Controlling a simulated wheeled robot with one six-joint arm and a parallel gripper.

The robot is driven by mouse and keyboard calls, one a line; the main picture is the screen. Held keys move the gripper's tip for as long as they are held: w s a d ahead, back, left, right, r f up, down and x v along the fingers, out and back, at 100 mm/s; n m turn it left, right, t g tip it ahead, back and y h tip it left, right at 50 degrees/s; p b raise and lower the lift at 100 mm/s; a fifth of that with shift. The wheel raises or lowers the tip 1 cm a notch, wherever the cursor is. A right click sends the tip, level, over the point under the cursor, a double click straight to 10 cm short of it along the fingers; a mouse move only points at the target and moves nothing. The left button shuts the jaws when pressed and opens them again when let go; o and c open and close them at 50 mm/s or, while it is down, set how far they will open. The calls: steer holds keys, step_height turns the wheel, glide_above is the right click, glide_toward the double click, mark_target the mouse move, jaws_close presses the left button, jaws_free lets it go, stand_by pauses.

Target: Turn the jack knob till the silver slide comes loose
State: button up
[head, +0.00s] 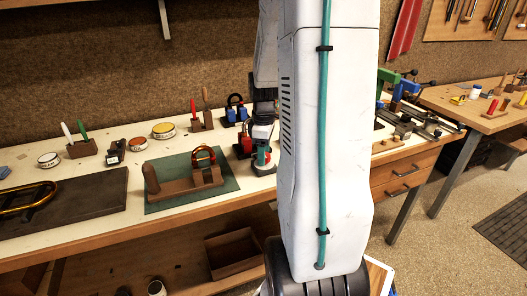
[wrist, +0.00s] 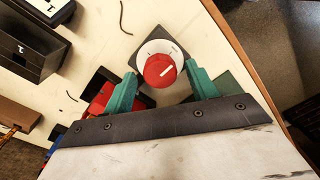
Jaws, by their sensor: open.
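The red jack knob (wrist: 160,70) shows in the wrist view, with a white line on its face and a white marked dial (wrist: 151,46) around it. My gripper (wrist: 162,74) is open, its two green fingers on either side of the knob. A gap seems to show at each finger, so I cannot tell that either touches. In the head view my gripper (head: 262,158) is low over the bench, beside my arm, and the knob cannot be made out there. I cannot pick out the silver slide for certain in either view.
A red object (wrist: 101,98) sits close by my left finger in the wrist view. A black box (wrist: 30,42) is at upper left. In the head view, a wooden cradle (head: 183,187) on a green mat (head: 160,207) lies left of my gripper. The bench edge is near.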

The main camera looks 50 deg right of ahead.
steer(key=c, duration=1)
steer(key=shift+m, duration=0.4)
steer(key=m, duration=0.4)
steer(key=shift+m, duration=0.4)
steer(key=m, duration=1)
steer(key=shift+w+m, duration=0.1)
steer(key=shift+m, duration=0.3)
steer(key=m, duration=0.5)
steer(key=shift+m, duration=0.3)
